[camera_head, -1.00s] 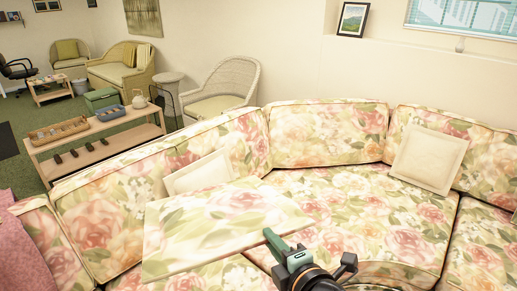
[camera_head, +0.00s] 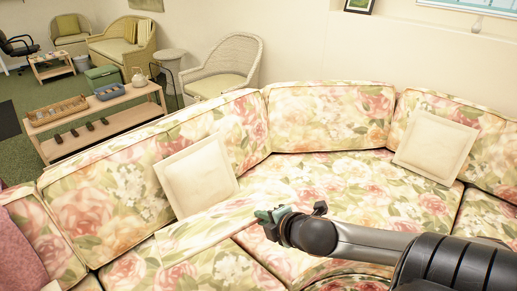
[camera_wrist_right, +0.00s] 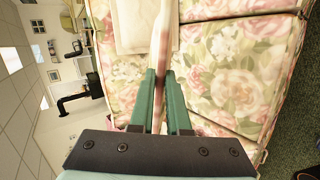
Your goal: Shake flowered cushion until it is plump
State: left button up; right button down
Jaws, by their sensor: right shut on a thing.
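The flowered cushion (camera_head: 205,230) is a flat slab with a pink, green and cream print. It blends into the sofa's matching print in the head view, in front of the left cream pillow. My right gripper (camera_head: 272,217) is shut on its right edge. In the right wrist view the cushion (camera_wrist_right: 161,38) shows as a thin, edge-on strip between the green fingers of the right gripper (camera_wrist_right: 160,78). My left gripper is in neither current view.
A flowered corner sofa (camera_head: 330,180) fills the foreground. Cream pillows lean on its backrest, one at left (camera_head: 196,175) and one at right (camera_head: 436,147). A low wooden table (camera_head: 118,122) with baskets and a white wicker chair (camera_head: 228,68) stand behind it.

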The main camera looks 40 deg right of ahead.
jog(key=s+d+r+m+g+p, duration=0.1)
jog(key=s+d+r+m+g, duration=0.15)
jog(key=d+r+g, duration=0.5)
jog(key=a+r+m+g+p, duration=0.1)
jog(key=a+r, duration=0.3)
jog(key=r, duration=0.3)
jog(key=w+a+r+m+g+y+p, duration=0.1)
jog(key=a+r, duration=0.4)
jog(key=r, duration=0.2)
jog(key=shift+w+a+g+y, duration=0.2)
jog(key=shift+a+g+y, duration=0.05)
jog(key=shift+g+y, duration=0.1)
